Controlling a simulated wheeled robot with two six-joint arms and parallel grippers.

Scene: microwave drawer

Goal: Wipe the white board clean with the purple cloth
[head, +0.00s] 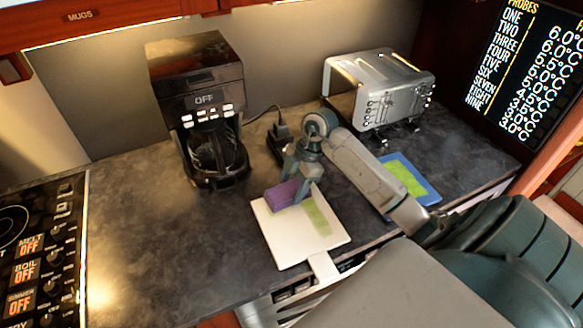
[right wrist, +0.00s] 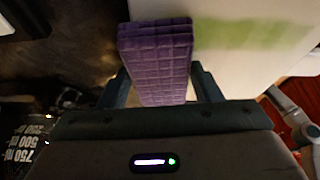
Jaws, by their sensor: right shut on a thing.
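The white board (head: 288,237) lies on the dark counter in the head view, with a pale green smear (head: 318,215) along its right part. The purple cloth (head: 283,195), a folded block with a grid texture, is at the board's far left edge. My right gripper (head: 299,188) is shut on the cloth, over the far part of the board. In the right wrist view the cloth (right wrist: 156,50) sits between the two fingers, beside the white board (right wrist: 215,65) and left of the green smear (right wrist: 248,35). I cannot tell whether the cloth touches the board. My left gripper is not in view.
A black coffee maker (head: 198,105) stands behind and left of the board. A silver toaster (head: 380,88) stands at the back right. A blue board with a green patch (head: 410,180) lies right of my right arm. The stove (head: 40,250) is at far left; the counter between is clear.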

